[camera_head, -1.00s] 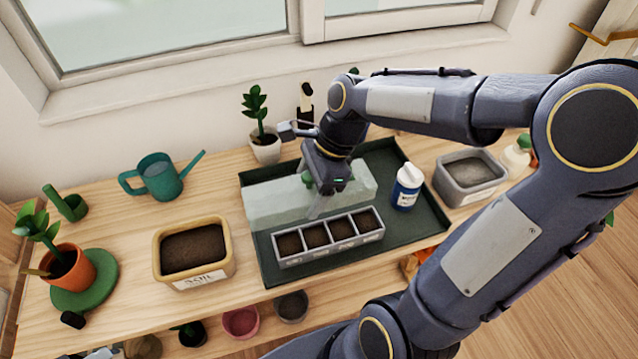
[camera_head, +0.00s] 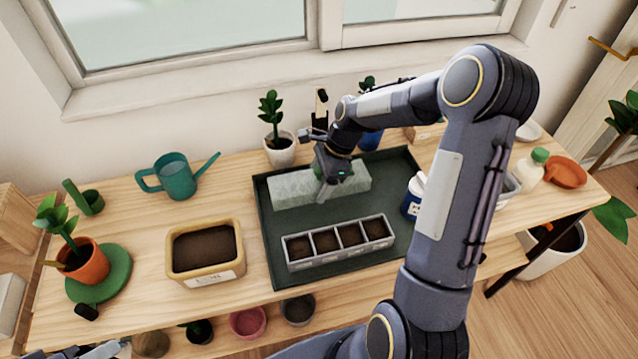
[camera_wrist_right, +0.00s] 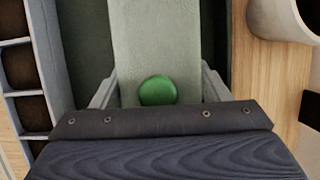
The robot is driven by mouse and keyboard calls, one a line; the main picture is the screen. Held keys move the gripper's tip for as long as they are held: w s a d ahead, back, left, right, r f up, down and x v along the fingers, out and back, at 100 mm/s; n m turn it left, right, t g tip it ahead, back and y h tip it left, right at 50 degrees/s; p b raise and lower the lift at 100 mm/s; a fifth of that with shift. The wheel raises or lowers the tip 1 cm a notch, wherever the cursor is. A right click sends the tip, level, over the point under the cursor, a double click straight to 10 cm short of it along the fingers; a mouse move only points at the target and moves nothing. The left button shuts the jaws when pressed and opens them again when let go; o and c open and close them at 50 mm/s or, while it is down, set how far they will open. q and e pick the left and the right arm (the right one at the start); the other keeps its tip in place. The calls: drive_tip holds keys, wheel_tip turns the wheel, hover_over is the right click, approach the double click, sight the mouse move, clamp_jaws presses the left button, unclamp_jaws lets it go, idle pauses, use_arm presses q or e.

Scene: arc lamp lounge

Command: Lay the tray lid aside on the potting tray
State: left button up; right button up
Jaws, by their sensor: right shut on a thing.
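The tray lid (camera_head: 290,190) is a long, pale, translucent cover with a green knob (camera_wrist_right: 158,90). It is over the back part of the dark green potting tray (camera_head: 266,240), behind the grey seed tray (camera_head: 338,242). The seed tray is uncovered, its cells filled with dark soil. My right gripper (camera_head: 324,190) is shut on the lid at the knob, which shows between the fingers in the right wrist view. The lid looks level and low; I cannot tell whether it touches the potting tray.
A blue and white bottle (camera_head: 412,198) stands on the potting tray's right side, partly behind my arm. A white potted plant (camera_head: 280,150) stands just behind the tray. A soil tub (camera_head: 205,252) is to the left, with a teal watering can (camera_head: 176,178) behind it.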

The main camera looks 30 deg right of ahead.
drive_tip(key=shift+f, duration=0.7)
drive_tip(key=shift+f, duration=0.15)
drive_tip(key=o, duration=1)
drive_tip(key=shift+o, duration=0.2)
